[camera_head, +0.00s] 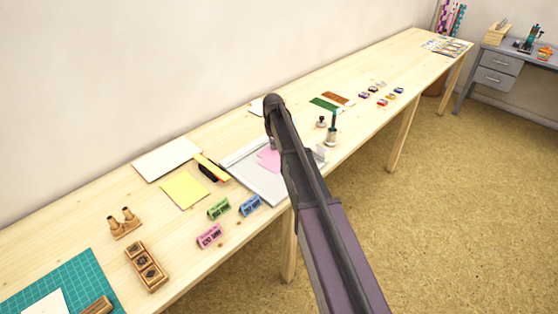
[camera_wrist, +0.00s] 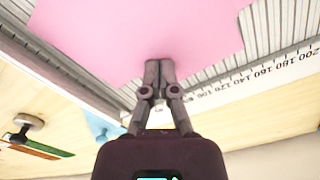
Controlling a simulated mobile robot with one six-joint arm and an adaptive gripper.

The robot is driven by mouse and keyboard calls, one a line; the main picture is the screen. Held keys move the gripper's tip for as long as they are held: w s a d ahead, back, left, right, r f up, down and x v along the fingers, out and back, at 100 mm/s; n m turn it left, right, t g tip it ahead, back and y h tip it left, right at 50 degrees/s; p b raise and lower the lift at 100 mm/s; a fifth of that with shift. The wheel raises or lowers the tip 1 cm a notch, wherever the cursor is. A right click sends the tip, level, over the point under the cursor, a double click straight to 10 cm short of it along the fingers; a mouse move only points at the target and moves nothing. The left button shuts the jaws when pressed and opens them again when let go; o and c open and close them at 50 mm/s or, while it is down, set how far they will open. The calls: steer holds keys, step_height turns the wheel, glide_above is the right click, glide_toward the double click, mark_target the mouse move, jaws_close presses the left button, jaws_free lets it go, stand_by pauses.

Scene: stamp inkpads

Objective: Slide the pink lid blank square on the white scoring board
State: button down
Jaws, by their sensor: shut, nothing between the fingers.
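The pink lid blank (camera_head: 268,158) lies on the white scoring board (camera_head: 263,187), partly hidden behind my arm in the head view. In the wrist view the pink blank (camera_wrist: 140,35) fills the upper middle, over the grey grooves of the scoring board (camera_wrist: 290,25). A strip of grooves shows between the blank and the ruler edge. I cannot tell exactly how square the blank sits. My gripper (camera_wrist: 159,66) is shut and empty, its fingertips at the blank's near edge. Whether they touch it is unclear. My arm hides the gripper in the head view.
A yellow sheet (camera_head: 184,191), a white sheet (camera_head: 166,159) and small green, blue and pink labelled blocks lie left of the board. A dark-handled stamp (camera_head: 331,128) and several small inkpads stand to its right. The table's front edge is close to the board.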

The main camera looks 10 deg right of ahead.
steer(key=shift+w+a, duration=0.2)
steer(key=shift+w, duration=0.05)
stand_by(0.4)
steer(key=shift+w+a, duration=0.4)
steer(key=shift+w, duration=0.1)
steer(key=shift+w, duration=0.4)
stand_by(0.4)
steer(key=shift+w+d, duration=0.2)
steer(key=shift+w, duration=0.4)
steer(key=shift+w+d, duration=0.25)
steer(key=shift+w, duration=0.1)
steer(key=shift+w+d, duration=0.2)
steer(key=shift+w, duration=0.1)
